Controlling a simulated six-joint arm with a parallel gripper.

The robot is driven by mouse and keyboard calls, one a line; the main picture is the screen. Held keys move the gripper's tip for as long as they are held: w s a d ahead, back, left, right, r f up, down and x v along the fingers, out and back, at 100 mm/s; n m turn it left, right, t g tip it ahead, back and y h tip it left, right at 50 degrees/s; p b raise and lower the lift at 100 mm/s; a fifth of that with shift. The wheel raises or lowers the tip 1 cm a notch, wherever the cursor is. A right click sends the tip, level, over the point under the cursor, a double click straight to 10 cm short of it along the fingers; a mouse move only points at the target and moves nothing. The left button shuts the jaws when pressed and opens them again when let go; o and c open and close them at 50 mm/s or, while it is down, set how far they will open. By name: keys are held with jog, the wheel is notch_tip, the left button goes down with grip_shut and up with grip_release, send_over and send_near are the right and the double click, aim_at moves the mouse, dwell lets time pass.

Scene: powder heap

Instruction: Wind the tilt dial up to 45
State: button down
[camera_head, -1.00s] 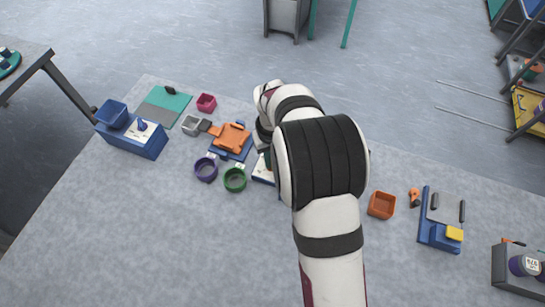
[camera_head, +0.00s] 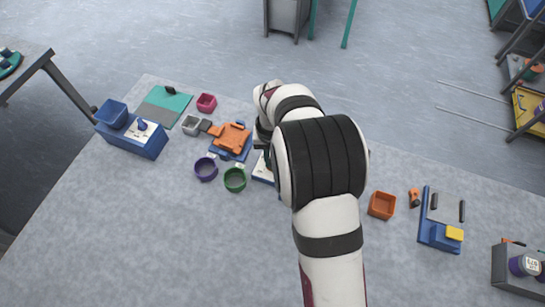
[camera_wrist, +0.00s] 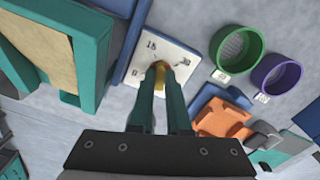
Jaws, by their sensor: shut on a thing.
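The tilt dial's white plate (camera_wrist: 177,54) shows in the wrist view, on a blue base, with the marks 0, 15 and 30 readable. Other marks are hidden. My gripper (camera_wrist: 161,85) is shut on the dial knob (camera_wrist: 159,68), with its two green fingers over the plate's middle. A small yellow part shows between the fingers. The fingers hide most of the knob, so I cannot tell its reading. In the head view my arm covers most of the dial; only a white corner of its plate (camera_head: 263,169) shows.
A green-framed tan panel (camera_wrist: 40,40) stands close to the plate in the wrist view. A green cup (camera_head: 235,180), a purple cup (camera_head: 206,169) and an orange tool on a blue stand (camera_head: 231,139) lie left of my arm. An orange box (camera_head: 382,205) is to its right. The front table is clear.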

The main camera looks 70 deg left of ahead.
jog(key=m, duration=1.1)
jog(key=shift+a+m, duration=0.1)
jog(key=shift+m, duration=0.4)
dwell(0.3)
jog(key=c, duration=0.9)
grip_release()
